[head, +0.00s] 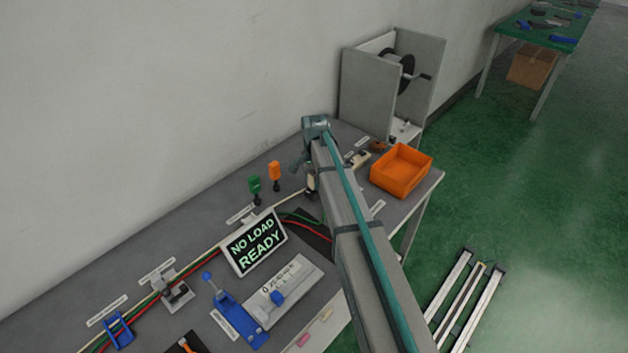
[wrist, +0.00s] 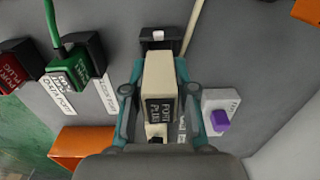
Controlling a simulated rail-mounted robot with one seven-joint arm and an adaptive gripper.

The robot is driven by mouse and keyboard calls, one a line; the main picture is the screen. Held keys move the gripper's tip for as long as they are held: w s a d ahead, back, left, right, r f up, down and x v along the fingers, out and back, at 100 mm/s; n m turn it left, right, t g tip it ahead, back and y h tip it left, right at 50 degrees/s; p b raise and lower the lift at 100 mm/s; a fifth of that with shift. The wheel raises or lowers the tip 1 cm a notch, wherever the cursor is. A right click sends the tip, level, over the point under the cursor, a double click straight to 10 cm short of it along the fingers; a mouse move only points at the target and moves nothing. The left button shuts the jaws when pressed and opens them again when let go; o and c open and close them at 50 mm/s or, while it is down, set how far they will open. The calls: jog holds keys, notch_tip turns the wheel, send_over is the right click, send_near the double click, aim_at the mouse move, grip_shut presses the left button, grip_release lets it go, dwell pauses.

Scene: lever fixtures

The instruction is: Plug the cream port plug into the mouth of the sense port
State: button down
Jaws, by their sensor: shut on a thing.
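The cream port plug (wrist: 160,75), with a black label, sits between the teal fingers of my gripper (wrist: 162,82) in the wrist view. My gripper is shut on it. A black block with a white patch (wrist: 158,37) lies just beyond the plug's far end; it may be the sense port, but its mouth is not clear. I cannot tell whether plug and block touch. In the head view my arm covers most of the gripper and the plug.
In the wrist view, a green plug (wrist: 72,68) and a dark red plug (wrist: 20,68) are at left, and a purple-knobbed switch (wrist: 219,118) is at right. In the head view, an orange bin (head: 401,172) and a grey reel housing (head: 366,86) stand near the bench's far end.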

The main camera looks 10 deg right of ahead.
aim_at(314, 173)
jog(key=shift+f+b, duration=0.35)
jog(key=shift+f, duration=0.55)
jog(key=c, duration=0.9)
grip_release()
jog(key=shift+o, duration=0.2)
notch_tip(314, 173, up, 12)
jog(key=shift+r, duration=0.1)
